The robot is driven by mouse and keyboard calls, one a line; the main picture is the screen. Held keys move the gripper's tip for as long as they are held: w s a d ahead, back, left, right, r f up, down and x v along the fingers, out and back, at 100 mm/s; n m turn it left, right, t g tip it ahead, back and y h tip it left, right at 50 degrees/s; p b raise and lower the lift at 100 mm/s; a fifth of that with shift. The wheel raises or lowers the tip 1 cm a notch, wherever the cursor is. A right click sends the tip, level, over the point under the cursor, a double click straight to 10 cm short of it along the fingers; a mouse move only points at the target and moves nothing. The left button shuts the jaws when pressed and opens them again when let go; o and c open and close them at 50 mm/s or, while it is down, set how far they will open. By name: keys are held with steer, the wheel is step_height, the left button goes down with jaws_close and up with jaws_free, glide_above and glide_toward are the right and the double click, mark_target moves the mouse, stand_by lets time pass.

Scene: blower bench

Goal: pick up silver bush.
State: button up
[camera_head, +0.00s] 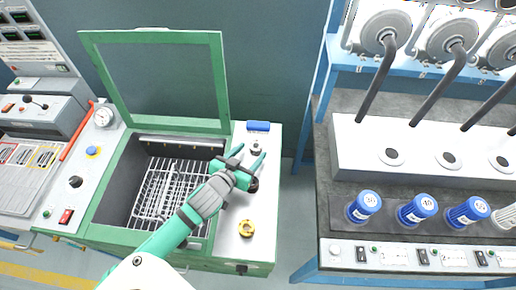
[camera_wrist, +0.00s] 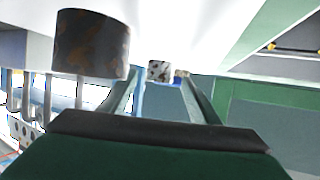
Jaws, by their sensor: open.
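The silver bush (camera_head: 256,146) is a small silvery piece on the white panel right of the green-framed box, just beyond my fingertips in the head view. In the wrist view what looks like the same bush (camera_wrist: 158,70) is small, mottled grey and dark, between the fingers and some way ahead. My gripper (camera_head: 248,160) is open, low over the panel, its fingers pointing toward the bush. In the wrist view my gripper (camera_wrist: 163,80) has nothing between its fingers. Whether the fingertips reach the bush's sides cannot be told.
A dark, rusty-looking cylinder (camera_wrist: 92,45) stands close beside the fingers; it is partly hidden by my gripper in the head view (camera_head: 253,185). A blue piece (camera_head: 258,126) lies behind the bush. A brass ring (camera_head: 246,229) sits nearer. The open green box (camera_head: 215,205) is left.

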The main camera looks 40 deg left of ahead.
mark_target(253, 150)
steer(key=shift+x, duration=2.4)
steer(key=shift+r, duration=0.2)
steer(key=c, duration=1.3)
